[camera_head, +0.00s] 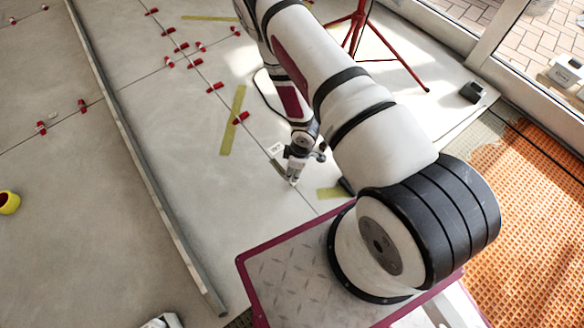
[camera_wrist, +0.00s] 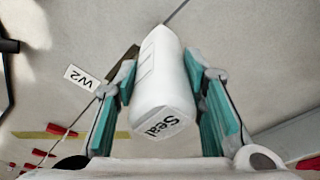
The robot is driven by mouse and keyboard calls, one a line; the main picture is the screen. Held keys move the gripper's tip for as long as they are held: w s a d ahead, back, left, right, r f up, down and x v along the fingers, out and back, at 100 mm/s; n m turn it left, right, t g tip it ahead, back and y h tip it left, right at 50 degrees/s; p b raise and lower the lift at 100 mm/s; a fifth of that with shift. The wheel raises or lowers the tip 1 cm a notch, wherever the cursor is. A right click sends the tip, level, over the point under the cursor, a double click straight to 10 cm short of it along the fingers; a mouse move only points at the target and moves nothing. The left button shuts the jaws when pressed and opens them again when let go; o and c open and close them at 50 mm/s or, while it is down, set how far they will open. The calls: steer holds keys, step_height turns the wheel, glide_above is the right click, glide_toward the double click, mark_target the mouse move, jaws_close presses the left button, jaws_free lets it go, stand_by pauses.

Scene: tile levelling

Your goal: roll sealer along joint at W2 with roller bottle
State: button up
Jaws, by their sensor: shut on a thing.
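In the wrist view my gripper (camera_wrist: 168,95) is shut on a white roller bottle (camera_wrist: 160,75) with "Seal" printed on its end. The bottle lies between the two teal fingers, its far end over the tile floor. A white W2 label (camera_wrist: 81,78) lies left of the bottle, beside the thin dark joint (camera_wrist: 178,12), which runs past the bottle's far end. In the head view my gripper (camera_head: 292,180) is low over the floor, near the W2 label (camera_head: 276,149). Whether the bottle's tip touches the joint is hidden.
A long grey straightedge (camera_head: 150,180) lies across the tiles on the left. Red levelling clips (camera_head: 215,87) sit along the joints. Yellow tape strips (camera_head: 232,120) lie nearby. A red tripod (camera_head: 358,25) stands at the back. Orange matting (camera_head: 530,190) covers the right.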

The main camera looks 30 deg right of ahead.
steer(key=shift+s+d, duration=0.2)
steer(key=shift+s, duration=0.85)
steer(key=shift+s+d, duration=0.15)
steer(key=shift+s, duration=0.75)
steer(key=shift+s+d, duration=0.25)
steer(key=shift+s, duration=0.85)
steer(key=shift+s+d, duration=0.15)
steer(key=shift+s, duration=0.5)
